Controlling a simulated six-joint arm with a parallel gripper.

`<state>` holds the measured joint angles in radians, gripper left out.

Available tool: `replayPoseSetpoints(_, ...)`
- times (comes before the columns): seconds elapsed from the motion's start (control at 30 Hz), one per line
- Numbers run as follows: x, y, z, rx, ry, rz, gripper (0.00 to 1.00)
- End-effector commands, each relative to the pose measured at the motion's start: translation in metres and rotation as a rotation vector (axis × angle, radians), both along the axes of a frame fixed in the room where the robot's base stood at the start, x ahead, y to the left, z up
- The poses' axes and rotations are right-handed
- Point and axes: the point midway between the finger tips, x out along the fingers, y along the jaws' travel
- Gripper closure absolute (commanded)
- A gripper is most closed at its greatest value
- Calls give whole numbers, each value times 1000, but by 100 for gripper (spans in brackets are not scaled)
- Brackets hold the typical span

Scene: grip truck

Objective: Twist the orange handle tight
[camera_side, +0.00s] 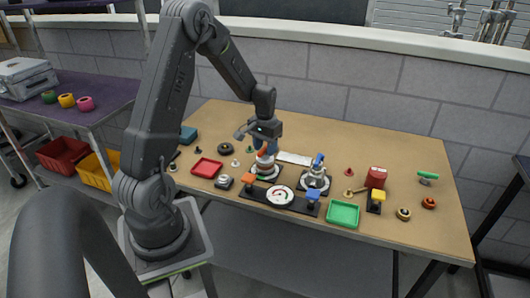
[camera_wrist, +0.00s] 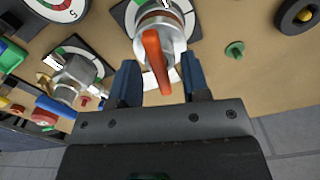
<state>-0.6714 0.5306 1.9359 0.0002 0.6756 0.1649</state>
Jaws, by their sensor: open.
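The orange handle (camera_wrist: 154,62) is a narrow lever on a round silver valve body (camera_wrist: 162,22), which stands on a dark square base with a white-and-green dial. In the wrist view the lever points toward my gripper and lies between the two blue fingers. My gripper (camera_wrist: 160,82) is open, with clear gaps on both sides of the handle, and does not appear to touch it. In the side view the handle (camera_side: 264,150) shows as a small orange patch just below my gripper (camera_side: 267,143), partly hidden by it.
A second valve with a blue handle (camera_side: 319,159) stands to the right. A panel with a round gauge (camera_side: 280,196) lies in front. A red tray (camera_side: 207,168), a green tray (camera_side: 343,214) and a red box (camera_side: 376,177) are on the table.

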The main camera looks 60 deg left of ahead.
Motion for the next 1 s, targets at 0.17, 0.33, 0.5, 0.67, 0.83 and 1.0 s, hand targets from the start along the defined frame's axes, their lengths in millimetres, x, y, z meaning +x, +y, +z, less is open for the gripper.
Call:
replayPoseSetpoints(0.17, 0, 0, 14, 1, -2, 0, 57)
replayPoseSetpoints(0.33, 1, 0, 28, 1, -3, 0, 57)
replayPoseSetpoints(0.5, 1, 0, 41, 1, -3, 0, 57)
replayPoseSetpoints(0.67, 0, 0, 52, 1, -3, 1, 57)
replayPoseSetpoints(0.83, 0, 0, 59, 0, -1, 0, 57)
replayPoseSetpoints(1.0, 0, 0, 60, 0, 0, 1, 57)
